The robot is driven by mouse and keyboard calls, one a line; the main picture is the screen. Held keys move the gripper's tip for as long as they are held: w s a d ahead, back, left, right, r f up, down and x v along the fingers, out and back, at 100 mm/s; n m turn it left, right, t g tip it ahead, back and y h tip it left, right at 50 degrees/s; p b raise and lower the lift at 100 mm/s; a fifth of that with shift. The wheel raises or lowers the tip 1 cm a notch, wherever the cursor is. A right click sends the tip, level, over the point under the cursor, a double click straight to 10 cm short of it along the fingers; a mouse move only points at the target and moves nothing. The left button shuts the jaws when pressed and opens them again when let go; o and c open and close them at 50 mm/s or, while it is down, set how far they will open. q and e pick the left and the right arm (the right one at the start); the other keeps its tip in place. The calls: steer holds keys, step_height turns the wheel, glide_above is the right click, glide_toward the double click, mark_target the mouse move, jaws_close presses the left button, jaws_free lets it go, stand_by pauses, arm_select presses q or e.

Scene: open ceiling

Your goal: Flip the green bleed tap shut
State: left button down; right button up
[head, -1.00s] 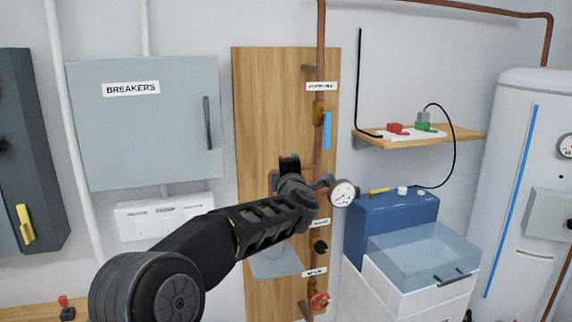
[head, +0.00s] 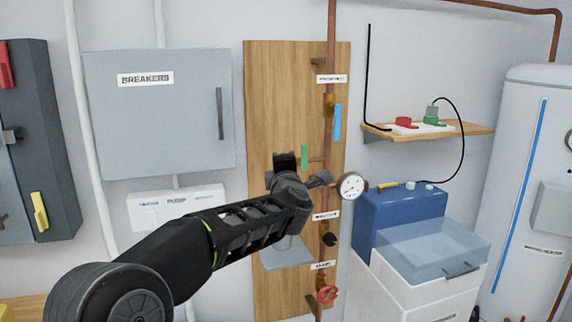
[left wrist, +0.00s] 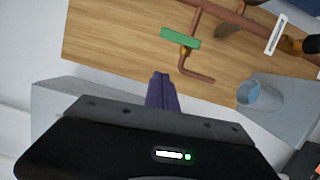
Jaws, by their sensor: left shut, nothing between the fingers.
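The green bleed tap (head: 304,157) has an upright bar handle on a short copper branch off the riser pipe. In the left wrist view the green handle (left wrist: 180,39) lies across that branch, on a brass body. My left gripper (head: 284,161) is just left of the tap in the head view. In the left wrist view its closed fingertips (left wrist: 161,77) are empty, with a visible gap to the handle. My right gripper is not in view.
A pressure gauge (head: 351,186) and a blue lever (head: 337,122) are on the riser's right. A grey shelf (left wrist: 295,110) holds a cup (left wrist: 258,95) beneath the branch pipe. The breaker cabinet (head: 160,120) is left of the wooden board (head: 268,100).

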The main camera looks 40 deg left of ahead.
arm_select(q)
steer(key=b+v, duration=0.1)
steer(key=v, duration=0.4)
steer(key=shift+s+d, duration=0.2)
steer(key=shift+d, duration=0.05)
